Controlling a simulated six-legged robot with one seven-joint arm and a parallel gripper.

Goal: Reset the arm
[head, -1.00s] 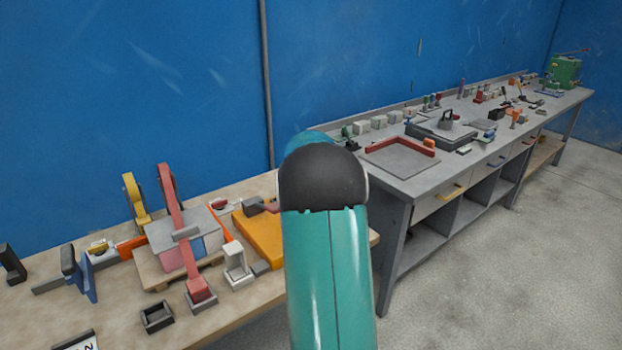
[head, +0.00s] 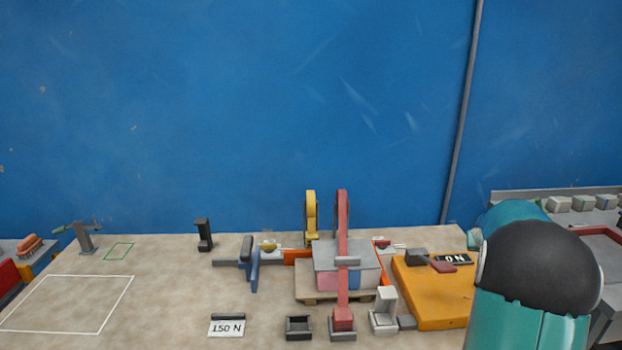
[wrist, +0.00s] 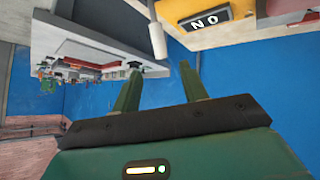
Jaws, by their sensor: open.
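My gripper (wrist: 160,85) shows in the wrist view as two green fingers standing apart on a dark bar, with nothing between them. The wrist picture looks upside down, with bench surfaces along its top. In the head view my teal and black arm stands at the right, in front of the bench's right end. The gripper itself does not show in the head view.
A beige bench (head: 170,270) holds a grey and pink block (head: 325,280) with a red strap (head: 343,225), an orange plate (head: 420,310), a blue clamp (head: 254,268) and a "150 N" card (head: 227,327). A white-outlined area (head: 70,303) at left is clear.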

